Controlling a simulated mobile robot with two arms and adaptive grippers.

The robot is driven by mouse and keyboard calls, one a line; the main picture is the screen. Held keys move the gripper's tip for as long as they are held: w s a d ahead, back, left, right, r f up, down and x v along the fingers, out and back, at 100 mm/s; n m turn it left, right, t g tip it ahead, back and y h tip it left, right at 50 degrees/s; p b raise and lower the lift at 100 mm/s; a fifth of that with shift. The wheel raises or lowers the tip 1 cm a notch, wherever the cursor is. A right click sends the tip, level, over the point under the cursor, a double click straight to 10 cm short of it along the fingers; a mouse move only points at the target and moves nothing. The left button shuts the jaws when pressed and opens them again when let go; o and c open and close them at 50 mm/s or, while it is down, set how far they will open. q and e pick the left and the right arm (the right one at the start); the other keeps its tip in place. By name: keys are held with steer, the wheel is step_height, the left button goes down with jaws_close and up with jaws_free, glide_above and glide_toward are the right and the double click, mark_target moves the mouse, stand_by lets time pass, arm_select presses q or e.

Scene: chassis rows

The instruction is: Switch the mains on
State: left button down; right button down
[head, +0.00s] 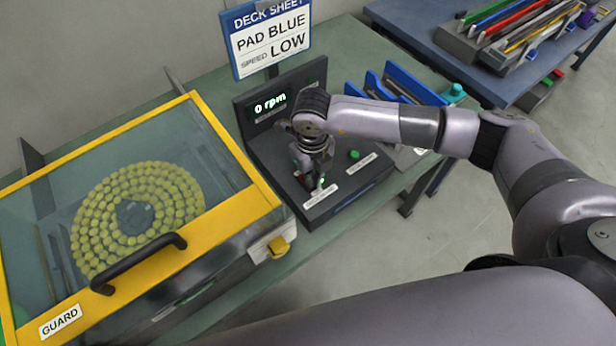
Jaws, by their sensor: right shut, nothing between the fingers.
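A dark control box (345,190) stands on the green bench, with a display (270,102) reading 0 rpm. My right gripper (316,185) is shut and empty, pointing down at the front left of the box. A red part and a small green light show right at its fingertips, above a white label (321,196); the fingers hide most of the switch there, and I cannot tell whether they touch it. A green button (354,154) sits to the right, near a second white label (360,163). My left gripper is not in view.
A yellow-framed guard (240,215) with a black handle (140,262) covers the machine on the left. A sign (268,38) reads PAD BLUE, SPEED LOW. Blue racks (412,85) stand right of the box. Another table (405,30) holds colourful tools.

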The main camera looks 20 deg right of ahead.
steer(key=shift+r+p, duration=0.4)
steer(key=shift+r, duration=0.35)
steer(key=shift+r+p, duration=1.4)
steer(key=shift+r, duration=1.25)
steer(key=shift+s+f, duration=0.1)
